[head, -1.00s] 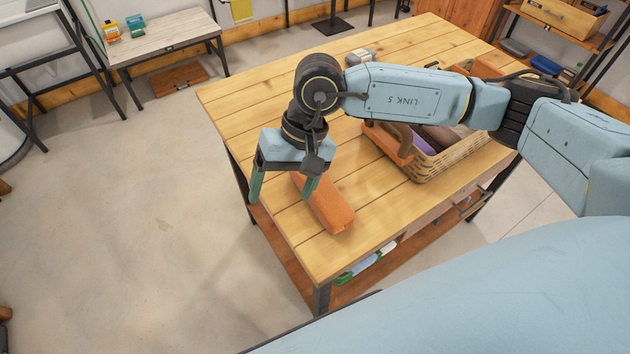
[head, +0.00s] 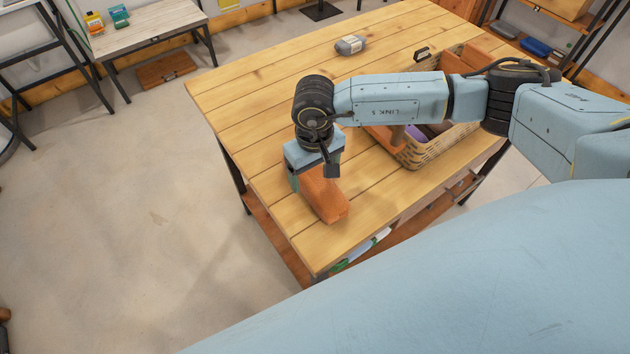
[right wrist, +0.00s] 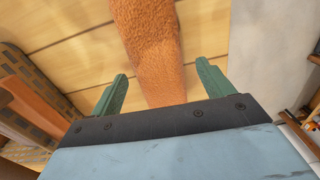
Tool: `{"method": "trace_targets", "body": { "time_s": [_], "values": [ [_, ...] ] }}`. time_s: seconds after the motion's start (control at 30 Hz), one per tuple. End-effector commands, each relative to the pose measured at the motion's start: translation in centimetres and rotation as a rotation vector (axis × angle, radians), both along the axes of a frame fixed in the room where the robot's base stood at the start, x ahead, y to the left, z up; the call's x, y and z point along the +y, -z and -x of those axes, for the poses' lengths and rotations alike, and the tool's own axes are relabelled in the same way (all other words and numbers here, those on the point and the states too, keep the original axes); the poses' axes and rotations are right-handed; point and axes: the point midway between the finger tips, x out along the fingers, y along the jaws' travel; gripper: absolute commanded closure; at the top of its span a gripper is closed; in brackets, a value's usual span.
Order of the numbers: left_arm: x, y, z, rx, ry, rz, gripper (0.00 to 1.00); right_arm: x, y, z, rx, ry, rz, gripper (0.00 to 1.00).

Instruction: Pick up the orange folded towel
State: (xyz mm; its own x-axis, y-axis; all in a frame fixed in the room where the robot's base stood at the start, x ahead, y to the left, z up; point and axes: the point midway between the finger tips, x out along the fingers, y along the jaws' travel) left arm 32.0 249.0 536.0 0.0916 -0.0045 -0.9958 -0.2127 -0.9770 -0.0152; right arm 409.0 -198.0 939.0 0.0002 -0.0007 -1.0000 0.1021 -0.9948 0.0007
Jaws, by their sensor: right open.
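The orange folded towel (head: 325,200) lies on the wooden table (head: 245,107) near its front left edge. In the head view my right gripper (head: 308,188) is over the far end of the towel, pointing down, and hides that end. In the right wrist view the towel (right wrist: 150,50) runs between the two green fingers of the gripper (right wrist: 160,85), which are apart with a gap on each side of it. The gripper is open and holds nothing. I cannot tell how high the fingertips are above the table. My left gripper is not in view.
A wicker basket (head: 425,157) with several items stands right of the towel, partly behind my right arm. A grey object (head: 350,45) lies at the table's far side. The table's left part is clear. A small side table (head: 140,33) stands at the back left.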

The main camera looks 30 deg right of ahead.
Motion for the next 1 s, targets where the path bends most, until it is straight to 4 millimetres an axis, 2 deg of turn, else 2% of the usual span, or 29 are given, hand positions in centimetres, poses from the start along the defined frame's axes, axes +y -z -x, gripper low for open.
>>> {"method": "trace_targets", "body": {
  "time_s": [0.2, 0.5, 0.9, 1.0],
  "values": [
    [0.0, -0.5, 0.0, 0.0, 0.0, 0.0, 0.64, -0.2, 3.1, -0.1, 0.002, 0.001, 0.0, 0.2],
    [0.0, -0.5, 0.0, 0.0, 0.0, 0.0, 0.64, -0.2, 3.6, -0.2, 0.0, 0.0, -0.001, 0.2],
    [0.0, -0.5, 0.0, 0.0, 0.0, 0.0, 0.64, -0.2, 3.6, -0.2, 0.0, 0.0, 0.0, 0.71],
    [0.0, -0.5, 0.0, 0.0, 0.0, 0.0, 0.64, -0.2, 3.5, -0.2, -0.001, 0.0, -0.001, 0.72]
  ]
}}
